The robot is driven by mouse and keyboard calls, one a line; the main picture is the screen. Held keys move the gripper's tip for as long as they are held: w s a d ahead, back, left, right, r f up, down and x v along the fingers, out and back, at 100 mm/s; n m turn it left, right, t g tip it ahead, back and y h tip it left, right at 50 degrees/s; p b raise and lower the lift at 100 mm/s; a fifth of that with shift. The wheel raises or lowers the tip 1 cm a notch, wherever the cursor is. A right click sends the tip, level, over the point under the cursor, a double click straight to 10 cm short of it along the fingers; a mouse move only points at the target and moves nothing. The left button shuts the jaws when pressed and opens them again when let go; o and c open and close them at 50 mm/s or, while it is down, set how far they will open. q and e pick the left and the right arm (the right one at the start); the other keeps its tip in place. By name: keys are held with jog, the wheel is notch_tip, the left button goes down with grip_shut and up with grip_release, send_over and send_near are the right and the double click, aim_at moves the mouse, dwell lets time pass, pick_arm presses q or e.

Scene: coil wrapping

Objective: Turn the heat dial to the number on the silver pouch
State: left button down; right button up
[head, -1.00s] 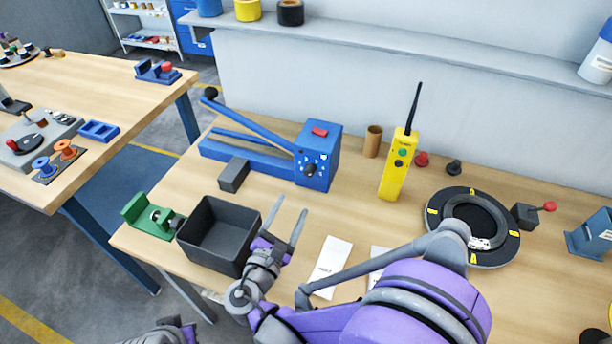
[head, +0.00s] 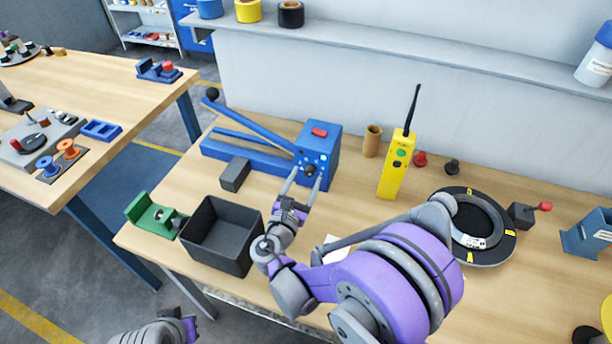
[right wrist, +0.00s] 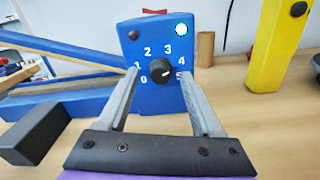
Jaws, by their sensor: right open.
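The heat dial (right wrist: 162,72) is a dark knob on the front of the blue sealer (head: 325,145). The numbers 0 to 5 run around it in the right wrist view. I cannot clearly tell which number it points at. My right gripper (head: 303,180) is open in front of the sealer. Its fingers reach toward the panel on either side of the dial, apart from the knob. No silver pouch can be made out. A white card (head: 334,244) lies on the table, mostly hidden by my right arm. My left gripper's fingers are not seen.
A black bin (head: 222,234) stands left of my right gripper, with a green holder (head: 152,214) beside it. A dark block (head: 235,174) lies before the sealer's arm. A yellow radio (head: 397,165) and brown tube (head: 371,141) stand to the right.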

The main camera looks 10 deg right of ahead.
jog(key=shift+w+d, duration=0.2)
jog(key=shift+w, duration=0.15)
grip_shut()
jog(key=shift+m, duration=0.8)
grip_release()
jog(key=shift+s, duration=0.1)
jog(key=b+v, duration=0.2)
jog(key=v, duration=0.8)
jog(key=shift+s+a, duration=0.25)
jog(key=shift+s, duration=0.05)
